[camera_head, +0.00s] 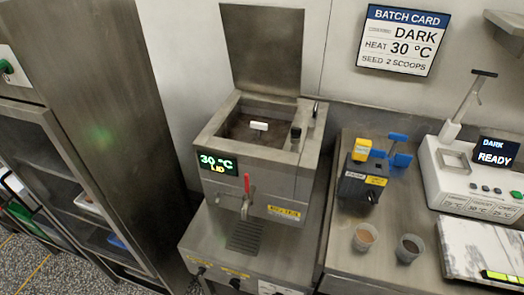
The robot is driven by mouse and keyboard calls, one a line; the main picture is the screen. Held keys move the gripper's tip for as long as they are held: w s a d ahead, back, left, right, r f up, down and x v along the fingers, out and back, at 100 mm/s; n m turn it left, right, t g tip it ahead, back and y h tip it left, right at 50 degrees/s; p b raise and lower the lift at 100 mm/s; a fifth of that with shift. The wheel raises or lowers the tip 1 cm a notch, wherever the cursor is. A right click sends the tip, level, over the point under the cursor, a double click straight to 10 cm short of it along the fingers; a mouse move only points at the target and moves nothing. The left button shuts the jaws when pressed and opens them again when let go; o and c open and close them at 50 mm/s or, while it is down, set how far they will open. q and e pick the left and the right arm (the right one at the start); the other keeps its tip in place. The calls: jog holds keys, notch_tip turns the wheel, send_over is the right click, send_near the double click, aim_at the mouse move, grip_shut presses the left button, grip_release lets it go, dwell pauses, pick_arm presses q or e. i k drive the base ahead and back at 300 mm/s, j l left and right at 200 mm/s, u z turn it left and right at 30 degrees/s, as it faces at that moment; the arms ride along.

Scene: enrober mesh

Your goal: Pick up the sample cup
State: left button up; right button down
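Two small clear cups stand upright on the metal counter at the lower right. The left cup (365,237) has light brown contents. The right cup (409,248) looks dark grey inside. I cannot tell from labels which is the sample cup. Neither of my grippers is in view.
Left of the cups stands a metal machine (285,178) with its lid (264,47) raised, a red-handled tap (247,186) and a display reading 30 °C LID. Behind the cups is a black box (358,186). A white device (455,178) reads DARK READY. Counter space in front of the cups is clear.

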aim_at(365, 235)
jog(key=z, duration=2.5)
jog(key=u, duration=1.45)
jog(key=l+u, duration=0.2)
jog(key=l, duration=0.65)
